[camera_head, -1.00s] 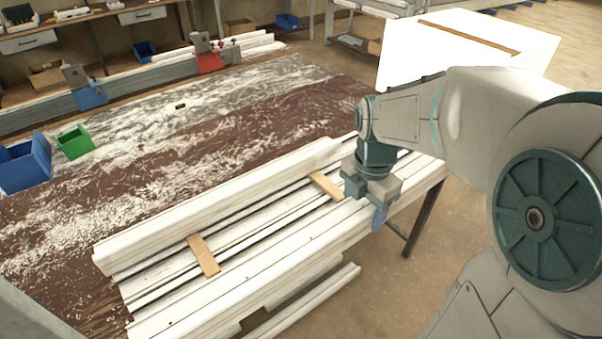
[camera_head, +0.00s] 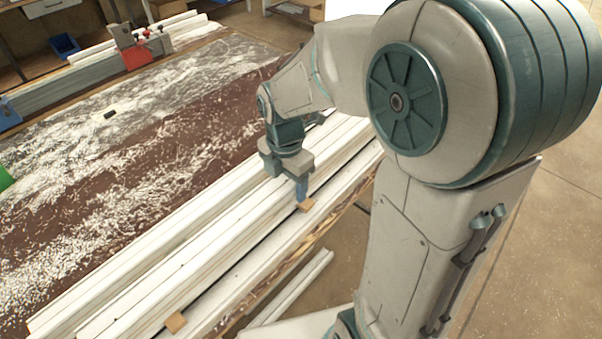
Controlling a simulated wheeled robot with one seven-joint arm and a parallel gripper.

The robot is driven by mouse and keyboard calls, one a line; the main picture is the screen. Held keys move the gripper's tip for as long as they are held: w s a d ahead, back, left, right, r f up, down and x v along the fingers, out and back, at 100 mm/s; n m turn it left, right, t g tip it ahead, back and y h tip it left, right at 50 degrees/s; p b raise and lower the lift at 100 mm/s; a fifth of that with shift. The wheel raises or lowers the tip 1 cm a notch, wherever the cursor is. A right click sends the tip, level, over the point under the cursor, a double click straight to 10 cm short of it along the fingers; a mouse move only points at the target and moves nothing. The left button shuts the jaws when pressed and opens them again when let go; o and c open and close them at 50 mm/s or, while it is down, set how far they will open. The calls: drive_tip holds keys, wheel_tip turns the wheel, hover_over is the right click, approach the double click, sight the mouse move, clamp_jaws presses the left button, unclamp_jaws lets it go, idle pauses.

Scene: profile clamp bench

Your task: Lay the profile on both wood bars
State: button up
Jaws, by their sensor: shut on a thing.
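A long white profile (camera_head: 190,275) runs diagonally along the front part of the bench. My gripper (camera_head: 302,190) is shut on its right part, with blue fingers pointing down at its front side. The profile passes over two wood bars, hiding most of each. Only the front end of the left bar (camera_head: 175,322) and the front end of the right bar (camera_head: 306,205) show. I cannot tell whether the profile rests on the bars or hangs just above them. The hidden fingertips and the contact are too small to see clearly.
Another white profile lies alongside at the back. The brown bench top (camera_head: 130,195) behind is strewn with white shavings. A grey rail with a red clamp (camera_head: 137,57) stands at the back left. A white piece (camera_head: 292,288) lies low beyond the bench's front edge.

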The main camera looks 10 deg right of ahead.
sight(262, 191)
drive_tip(key=a+f, duration=0.1)
drive_tip(key=a, duration=0.1)
drive_tip(key=w+a+f, duration=0.1)
drive_tip(key=a+f, duration=0.1)
drive_tip(key=a, duration=0.1)
drive_tip(key=shift+w+a+f+p, duration=0.15)
drive_tip(key=shift+w+a+p, duration=0.15)
drive_tip(key=shift+f, duration=2.05)
drive_tip(key=shift+f, duration=0.15)
drive_tip(key=o, duration=1.6)
drive_tip(key=shift+c, duration=0.2)
